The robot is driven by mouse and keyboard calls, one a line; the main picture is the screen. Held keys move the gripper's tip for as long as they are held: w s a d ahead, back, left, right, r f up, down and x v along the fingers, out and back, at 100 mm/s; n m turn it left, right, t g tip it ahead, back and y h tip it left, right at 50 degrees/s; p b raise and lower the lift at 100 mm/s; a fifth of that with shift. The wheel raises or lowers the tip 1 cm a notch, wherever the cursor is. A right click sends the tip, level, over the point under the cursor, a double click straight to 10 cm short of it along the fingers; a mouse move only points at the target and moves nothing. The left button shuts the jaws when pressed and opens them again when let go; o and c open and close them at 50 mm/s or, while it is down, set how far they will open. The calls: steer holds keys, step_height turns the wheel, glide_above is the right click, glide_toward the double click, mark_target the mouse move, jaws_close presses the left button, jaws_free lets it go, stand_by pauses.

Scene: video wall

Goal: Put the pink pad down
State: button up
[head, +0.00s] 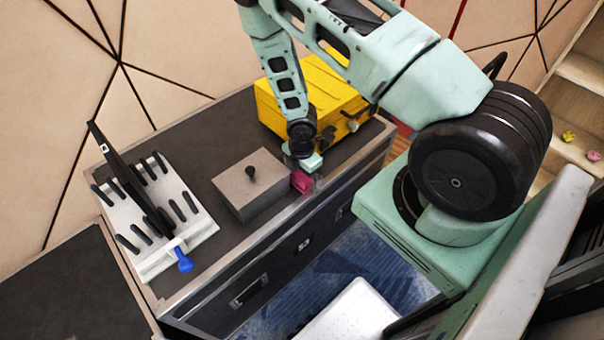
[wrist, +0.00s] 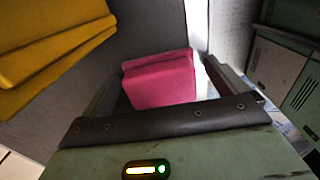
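The pink pad (head: 301,182) is on the worktop, close to its front metal edge and beside a grey lidded box. My gripper (head: 304,166) is right above it, pointing down. In the wrist view the pink pad (wrist: 158,80) lies between the two spread fingers of my gripper (wrist: 165,85). A bright gap shows between the pad and the right finger, so the fingers look open and not closed on it. Whether the left finger touches the pad is hard to tell.
The grey box (head: 251,184) with a black knob stands left of the pad. A yellow case (head: 325,98) stands behind my gripper. A white pegged rack (head: 165,222) with a blue handle (head: 183,261) is at the left. Bare worktop (head: 205,150) lies between rack and case.

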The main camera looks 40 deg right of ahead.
steer(key=w+a+r+m+p, duration=0.15)
steer(key=a+r, duration=0.25)
steer(key=r, duration=0.7)
steer(key=s+a+r+m, duration=0.1)
steer(key=a+r+m, duration=0.15)
steer(key=r, duration=0.85)
steer(key=s+a+r+m, duration=0.6)
steer(key=s+a+r, duration=1)
steer(key=s, duration=0.2)
steer(key=shift+s+a+m+y, duration=0.15)
steer(key=shift+m+y, duration=0.15)
steer(key=shift+o, duration=0.2)
